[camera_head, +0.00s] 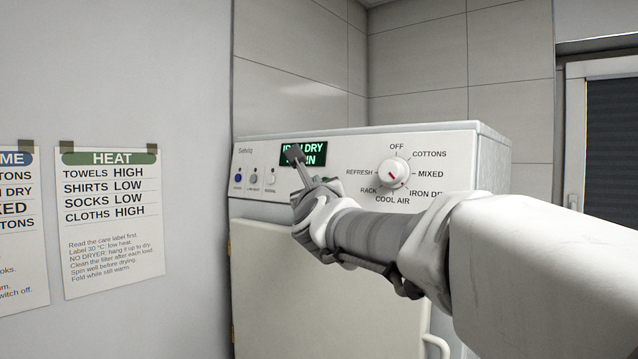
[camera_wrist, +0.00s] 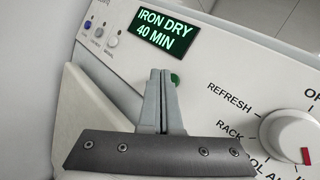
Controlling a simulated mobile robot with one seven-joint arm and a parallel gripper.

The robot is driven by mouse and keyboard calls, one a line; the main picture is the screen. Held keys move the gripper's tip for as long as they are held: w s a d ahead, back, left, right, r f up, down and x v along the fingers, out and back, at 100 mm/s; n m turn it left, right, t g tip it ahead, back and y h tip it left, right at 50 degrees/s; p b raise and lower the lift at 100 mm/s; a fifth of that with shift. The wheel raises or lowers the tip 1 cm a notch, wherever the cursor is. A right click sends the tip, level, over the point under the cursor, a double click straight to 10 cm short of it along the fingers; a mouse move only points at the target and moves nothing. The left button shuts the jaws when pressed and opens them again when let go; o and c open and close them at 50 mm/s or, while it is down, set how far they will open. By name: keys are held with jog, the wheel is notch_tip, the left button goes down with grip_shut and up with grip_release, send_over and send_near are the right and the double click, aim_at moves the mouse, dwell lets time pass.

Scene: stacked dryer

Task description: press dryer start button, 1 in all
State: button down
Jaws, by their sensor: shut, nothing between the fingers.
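The white dryer (camera_head: 450,140) has a control panel with a lit display (camera_wrist: 166,33) reading "IRON DRY 40 MIN". My gripper (camera_wrist: 164,74) is shut and empty, its fingertips at the panel just below the display. A small green button (camera_wrist: 176,80) shows partly beside the right fingertip; the fingers hide the rest of it. I cannot tell whether they touch it.
A white dial (camera_head: 393,173) with a red mark is on the panel's right, ringed by program names. Several small buttons (camera_head: 254,177) are at the panel's left. The dryer door (camera_head: 275,275) is below. A heat notice (camera_head: 112,220) hangs on the left wall.

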jog(key=shift+w+f, duration=0.1)
dwell(0.7)
jog(key=shift+w+d+b, duration=0.25)
jog(key=shift+b, duration=0.3)
